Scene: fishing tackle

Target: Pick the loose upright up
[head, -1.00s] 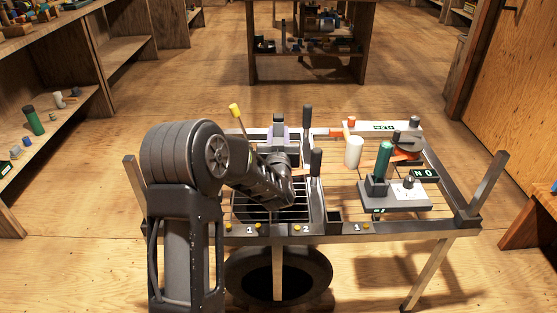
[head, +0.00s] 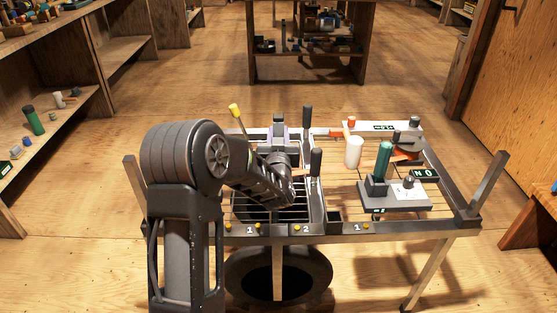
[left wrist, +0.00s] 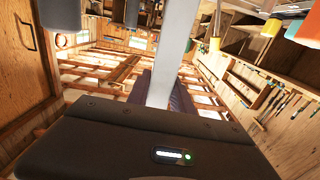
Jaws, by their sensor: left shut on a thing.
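My left arm reaches in from the left over the slatted table. My left gripper (head: 279,132) is past the wrist bend, near the table's back edge, and partly hidden by my own arm. In the left wrist view a pale grey bar (left wrist: 175,50) rises from behind the dark gripper body; I take it to be the loose upright, held in the shut jaws. The fingertips and the grip itself are hidden. Two dark-topped posts, one at the back (head: 307,117) and one nearer (head: 316,160), stand just right of the gripper. My right gripper is not in view.
A grey stand with a green handle (head: 384,160), a white cup (head: 354,152) and a white-topped strip (head: 380,127) occupy the table's right side. A yellow-tipped rod (head: 235,112) leans at the back left. Table corner posts (head: 488,180) stick up.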

